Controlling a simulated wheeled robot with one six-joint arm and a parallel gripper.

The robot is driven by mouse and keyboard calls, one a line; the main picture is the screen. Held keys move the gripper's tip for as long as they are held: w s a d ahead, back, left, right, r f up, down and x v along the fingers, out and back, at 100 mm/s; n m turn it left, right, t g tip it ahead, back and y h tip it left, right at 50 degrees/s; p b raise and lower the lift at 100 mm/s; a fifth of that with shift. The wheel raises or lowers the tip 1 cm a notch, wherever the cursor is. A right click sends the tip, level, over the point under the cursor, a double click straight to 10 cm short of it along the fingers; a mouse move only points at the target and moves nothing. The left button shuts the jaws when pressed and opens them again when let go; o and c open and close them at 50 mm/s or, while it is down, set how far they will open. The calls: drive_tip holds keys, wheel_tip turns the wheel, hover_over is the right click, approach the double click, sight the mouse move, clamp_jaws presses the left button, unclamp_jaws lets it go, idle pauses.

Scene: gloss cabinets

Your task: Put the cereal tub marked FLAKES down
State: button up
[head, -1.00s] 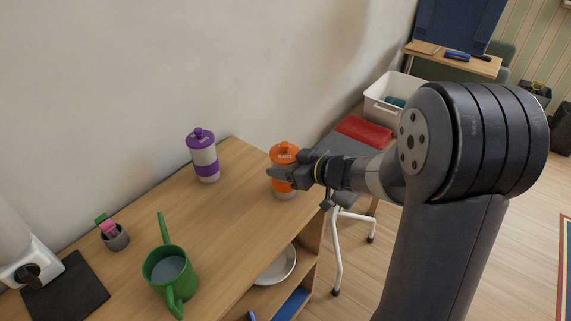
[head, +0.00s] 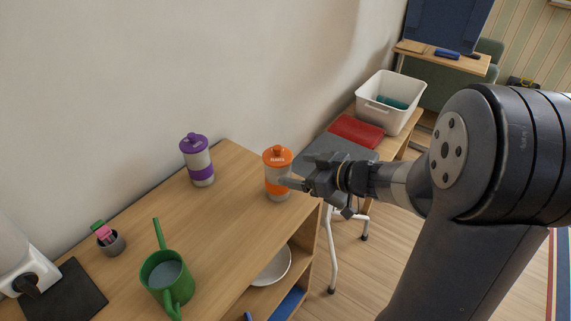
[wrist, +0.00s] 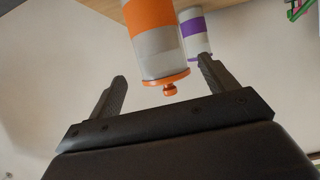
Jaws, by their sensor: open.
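The cereal tub marked FLAKES (head: 277,160), with an orange lid, orange band and grey body, stands upright on the wooden cabinet top near its right end. It also shows in the wrist view (wrist: 153,35), upside down in the picture, beyond the fingertips. My gripper (head: 298,170) is open and just to the right of the tub, with its fingers pointing toward it. In the head view I cannot tell whether a finger touches the tub.
A purple-lidded tub (head: 198,162) stands to the left near the wall. A green watering can (head: 158,275), a small grey cup (head: 112,244) and a dark mat (head: 72,296) are nearer. A white bin (head: 391,100) and red item (head: 355,131) lie beyond right. The middle of the cabinet top is clear.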

drive_tip(key=shift+p+v, duration=0.3)
drive_tip(key=shift+v, duration=1.95)
